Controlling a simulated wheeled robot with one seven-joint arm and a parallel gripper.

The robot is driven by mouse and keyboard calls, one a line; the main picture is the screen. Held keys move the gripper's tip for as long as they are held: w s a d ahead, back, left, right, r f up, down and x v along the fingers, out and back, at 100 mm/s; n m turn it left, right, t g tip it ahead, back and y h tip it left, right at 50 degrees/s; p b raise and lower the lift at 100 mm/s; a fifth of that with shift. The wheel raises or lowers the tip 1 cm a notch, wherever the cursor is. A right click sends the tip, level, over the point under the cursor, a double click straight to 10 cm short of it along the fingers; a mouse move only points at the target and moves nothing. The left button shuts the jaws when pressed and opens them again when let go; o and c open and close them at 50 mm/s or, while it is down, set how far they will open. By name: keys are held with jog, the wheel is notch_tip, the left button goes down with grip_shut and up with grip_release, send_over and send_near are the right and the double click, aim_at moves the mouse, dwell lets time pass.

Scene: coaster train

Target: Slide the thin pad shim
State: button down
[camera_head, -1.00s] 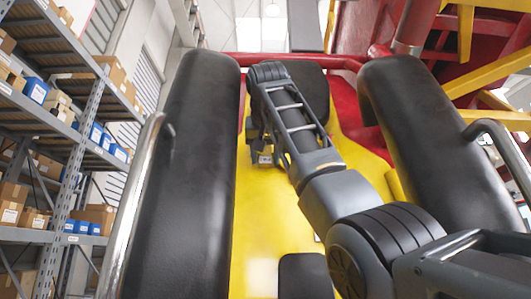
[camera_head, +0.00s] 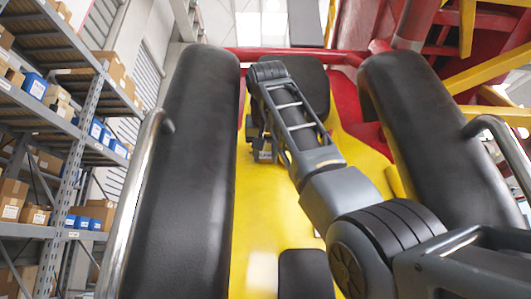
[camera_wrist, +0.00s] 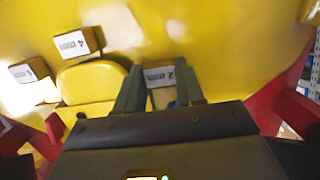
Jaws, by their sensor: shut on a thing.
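In the wrist view my gripper (camera_wrist: 160,82) has its two grey fingers on either side of a small brown block (camera_wrist: 158,75) with a white label that seems to read 2. The fingers are shut on it; a bit of blue shows below it, and I cannot tell how thick the block is. A second brown block (camera_wrist: 79,43), labelled 4, and a third (camera_wrist: 30,71) sit to the left against the yellow surface (camera_wrist: 215,35). In the head view my gripper (camera_head: 264,151) is small and partly hidden at the far end of my arm, over the yellow seat back (camera_head: 262,215).
Thick black padded restraints (camera_head: 185,180) and (camera_head: 425,140) flank my arm. Metal handles (camera_head: 137,200) and (camera_head: 505,150) stand outside them. A black pad (camera_head: 304,275) lies low in the middle. Shelving with boxes (camera_head: 75,160) is at left, red and yellow beams (camera_head: 490,70) at right.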

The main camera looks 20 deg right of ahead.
aim_at(265, 174)
jog(key=shift+s+a+f+b, duration=0.1)
jog(key=shift+s+f+b, duration=0.1)
jog(key=shift+f+b, duration=0.65)
jog(key=shift+s+a+f+b, duration=0.15)
jog(key=shift+f+b, duration=0.4)
jog(key=shift+f, duration=0.5)
jog(key=shift+d, duration=0.1)
jog(key=c, duration=1)
grip_release()
jog(key=shift+o, duration=0.2)
jog(key=b+v, duration=0.2)
jog(key=v, duration=0.6)
